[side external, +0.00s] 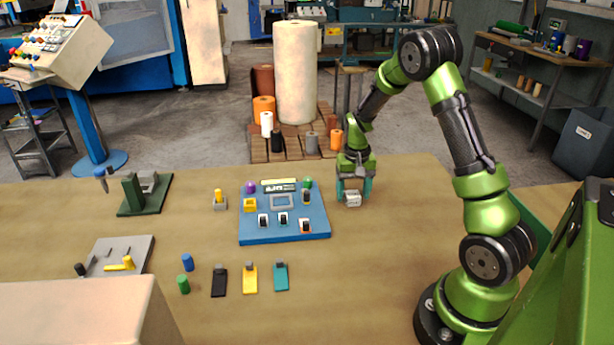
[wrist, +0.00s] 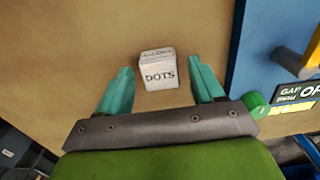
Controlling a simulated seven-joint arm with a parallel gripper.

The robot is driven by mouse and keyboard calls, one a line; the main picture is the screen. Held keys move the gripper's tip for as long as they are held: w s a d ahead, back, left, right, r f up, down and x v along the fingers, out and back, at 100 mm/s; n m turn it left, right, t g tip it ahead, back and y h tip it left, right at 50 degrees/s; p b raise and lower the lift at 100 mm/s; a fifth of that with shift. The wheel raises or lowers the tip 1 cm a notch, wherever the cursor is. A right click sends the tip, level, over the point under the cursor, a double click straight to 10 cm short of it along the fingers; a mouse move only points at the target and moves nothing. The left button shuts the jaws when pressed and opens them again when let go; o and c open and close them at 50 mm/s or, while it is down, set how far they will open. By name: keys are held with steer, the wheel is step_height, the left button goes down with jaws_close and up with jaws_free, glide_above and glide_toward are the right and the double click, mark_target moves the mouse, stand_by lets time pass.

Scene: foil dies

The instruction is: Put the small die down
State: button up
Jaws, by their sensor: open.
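The small die (side external: 352,200) is a pale grey-white block at my gripper, right of the blue panel. In the wrist view the die (wrist: 158,71) shows the word "DOTS" on its near face and has smaller lettering on top. My gripper (side external: 354,192) points down over the wooden table. In the wrist view its teal fingers (wrist: 160,85) are open, one on each side of the die, with a gap on both sides. The die appears to rest on the table. The fingers partly hide it in the side view.
The blue panel (side external: 257,234) with knobs, switches and a small display lies left of my gripper. Several small coloured pieces, including a yellow one (side external: 250,280), lie in front of it. A green fixture (side external: 133,196) and a grey plate (side external: 140,244) stand further left. The table to the right is clear.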

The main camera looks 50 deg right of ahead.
mark_target(353, 194)
step_height(353, 194, up, 12)
steer(key=s+a+r+n+t, duration=0.25)
steer(key=a+r, duration=0.55)
steer(key=a, duration=0.5)
steer(key=s+a+r+n+t+y, duration=0.2)
steer(key=s+a+r+t, duration=0.1)
steer(key=s+a, duration=0.7)
steer(key=shift+a+t, duration=0.75)
steer(key=shift+t, duration=0.1)
